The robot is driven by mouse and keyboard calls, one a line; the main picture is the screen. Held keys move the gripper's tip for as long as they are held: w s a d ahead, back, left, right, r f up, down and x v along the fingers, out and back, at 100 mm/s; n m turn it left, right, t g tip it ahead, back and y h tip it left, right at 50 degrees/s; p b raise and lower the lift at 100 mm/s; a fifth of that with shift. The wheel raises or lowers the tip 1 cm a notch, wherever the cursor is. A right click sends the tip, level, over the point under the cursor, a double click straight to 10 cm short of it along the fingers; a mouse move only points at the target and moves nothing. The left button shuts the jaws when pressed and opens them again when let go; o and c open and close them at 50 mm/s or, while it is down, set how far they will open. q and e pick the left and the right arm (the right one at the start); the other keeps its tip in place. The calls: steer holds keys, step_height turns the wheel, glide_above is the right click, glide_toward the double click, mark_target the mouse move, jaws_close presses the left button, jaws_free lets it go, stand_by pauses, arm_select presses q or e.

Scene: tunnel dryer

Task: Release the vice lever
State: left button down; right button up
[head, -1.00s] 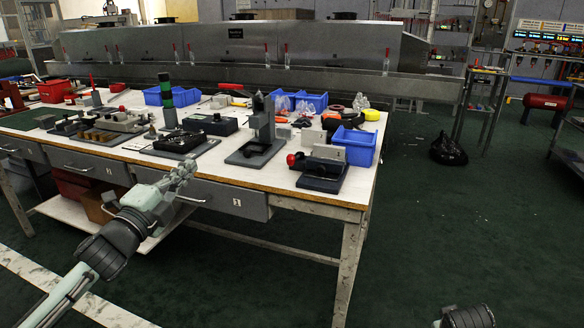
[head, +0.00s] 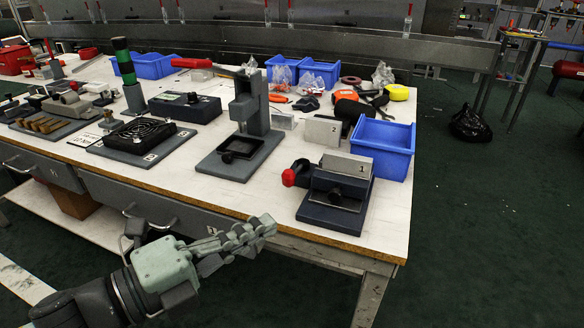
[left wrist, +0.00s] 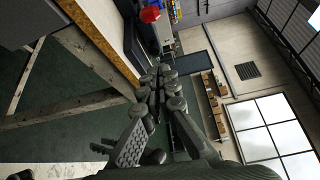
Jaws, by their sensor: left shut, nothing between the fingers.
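The vice (head: 336,193) is a dark blue block on a base plate near the right front corner of the table, with a grey plate marked 1 (head: 346,167) in its top. The red knob (left wrist: 150,14) also shows at the top of the left wrist view. My left gripper (head: 268,226) is shut and empty, in front of the table edge, left of and below the vice, apart from it. My right gripper is not in view.
A blue bin (head: 383,147) stands behind the vice. A press (head: 245,125) with a red handle stands to its left. The table's front edge (head: 300,246) lies between my left gripper and the vice.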

arm_select(q)
steer(key=shift+w, duration=0.1)
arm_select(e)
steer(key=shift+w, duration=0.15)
arm_select(q)
steer(key=p+x, duration=0.1)
steer(key=x, duration=0.8)
steer(key=shift+w+d+r, duration=0.2)
steer(key=shift+d, duration=0.05)
steer(key=shift+w+a, duration=0.8)
steer(key=shift+a, duration=0.3)
steer(key=shift+w+a, duration=0.3)
steer(key=shift+a, duration=0.25)
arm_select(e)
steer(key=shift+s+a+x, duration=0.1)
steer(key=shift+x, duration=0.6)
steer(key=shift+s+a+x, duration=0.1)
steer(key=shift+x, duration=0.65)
